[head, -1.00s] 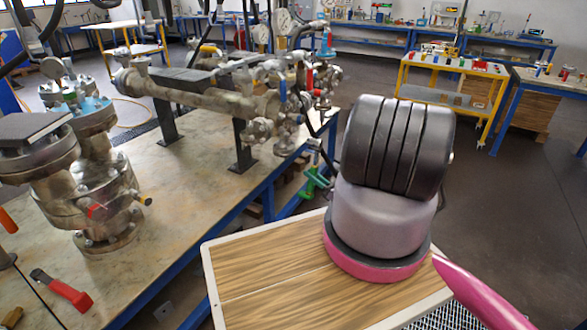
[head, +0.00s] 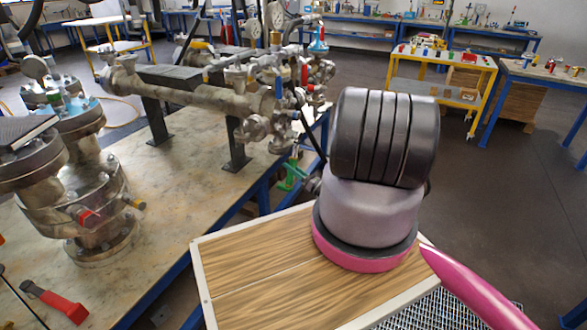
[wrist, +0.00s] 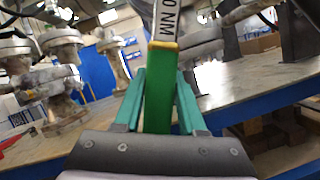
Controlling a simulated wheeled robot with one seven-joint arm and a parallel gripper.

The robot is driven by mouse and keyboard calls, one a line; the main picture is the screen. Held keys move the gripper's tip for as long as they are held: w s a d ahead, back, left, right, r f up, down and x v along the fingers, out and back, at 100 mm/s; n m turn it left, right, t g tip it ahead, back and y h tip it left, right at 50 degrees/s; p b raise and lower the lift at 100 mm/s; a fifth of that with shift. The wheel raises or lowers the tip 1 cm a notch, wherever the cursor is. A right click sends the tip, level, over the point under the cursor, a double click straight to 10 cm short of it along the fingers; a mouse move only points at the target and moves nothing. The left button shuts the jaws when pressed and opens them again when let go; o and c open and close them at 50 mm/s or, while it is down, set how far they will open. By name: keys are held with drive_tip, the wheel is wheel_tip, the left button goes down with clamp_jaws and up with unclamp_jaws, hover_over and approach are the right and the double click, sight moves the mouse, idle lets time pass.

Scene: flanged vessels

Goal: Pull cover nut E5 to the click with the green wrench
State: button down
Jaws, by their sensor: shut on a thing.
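My gripper (wrist: 160,85) shows in the wrist view with two teal fingers shut on the green handle of the wrench (wrist: 159,112). The wrench's pale shaft with black "NM" lettering runs up past a yellow band and out of the frame top, so its head is hidden. In the head view my own arm hides most of the gripper area. Flanged steel vessels (head: 82,205) stand on the bench at the left; one also shows in the wrist view (wrist: 62,85). I cannot make out an E5 label or tell which nut it is. The wrench's contact with a nut is not visible.
The bench (head: 165,222) carries a long horizontal pipe assembly (head: 190,100) with valves and gauges. A red-handled tool (head: 55,300) lies at its lower left. A wood-topped surface (head: 255,268) is in front. A yellow cart (head: 440,80) stands behind; floor at right is clear.

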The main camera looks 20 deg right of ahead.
drive_tip(key=shift+w+a, duration=0.1)
drive_tip(key=shift+w, duration=0.1)
drive_tip(key=shift+w+a, duration=0.6)
drive_tip(key=shift+w, duration=0.25)
drive_tip(key=shift+r, duration=0.1)
